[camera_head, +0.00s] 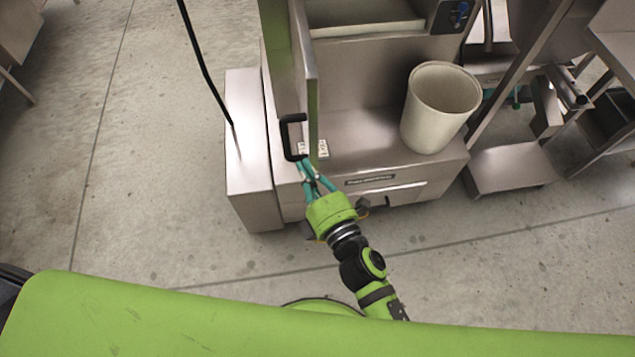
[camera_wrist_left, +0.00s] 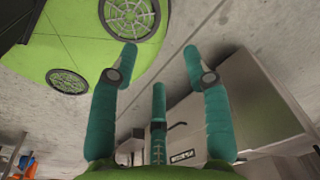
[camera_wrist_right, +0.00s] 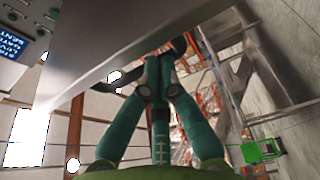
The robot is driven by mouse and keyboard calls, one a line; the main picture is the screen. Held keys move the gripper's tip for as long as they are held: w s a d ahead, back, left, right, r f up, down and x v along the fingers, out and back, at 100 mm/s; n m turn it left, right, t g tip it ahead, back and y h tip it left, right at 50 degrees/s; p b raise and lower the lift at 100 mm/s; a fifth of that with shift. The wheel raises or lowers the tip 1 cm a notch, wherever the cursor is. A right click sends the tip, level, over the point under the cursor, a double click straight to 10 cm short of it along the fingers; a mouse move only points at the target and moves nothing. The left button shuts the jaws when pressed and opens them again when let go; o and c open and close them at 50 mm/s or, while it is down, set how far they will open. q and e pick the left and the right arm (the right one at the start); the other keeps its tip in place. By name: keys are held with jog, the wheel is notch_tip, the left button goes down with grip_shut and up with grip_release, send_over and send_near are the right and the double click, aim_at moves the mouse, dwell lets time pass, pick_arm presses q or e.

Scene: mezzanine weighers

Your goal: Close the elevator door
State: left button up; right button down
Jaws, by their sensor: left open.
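The elevator door (camera_head: 310,75) is a narrow metal panel seen nearly edge-on in the head view, standing out from the open machine cabinet. It bears a black bar handle (camera_head: 286,138). My right gripper (camera_head: 306,167) is at the handle's lower end. In the right wrist view its teal fingers (camera_wrist_right: 159,62) come together at the dark handle (camera_wrist_right: 182,46), beside the metal door panel (camera_wrist_right: 150,35); the exact contact is partly hidden. My left gripper (camera_wrist_left: 163,62) is open and empty in the left wrist view, with its fingers spread. It is outside the head view.
A pale bin (camera_head: 432,120) stands on the cabinet's metal ledge (camera_head: 365,135). A metal box (camera_head: 245,150) with a thin black pole stands left of the door. Metal frames and shelves (camera_head: 515,165) fill the right. Concrete floor (camera_head: 130,170) is clear at the left and in front.

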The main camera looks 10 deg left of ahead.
jog(key=shift+x, duration=1.1)
jog(key=shift+d, duration=0.1)
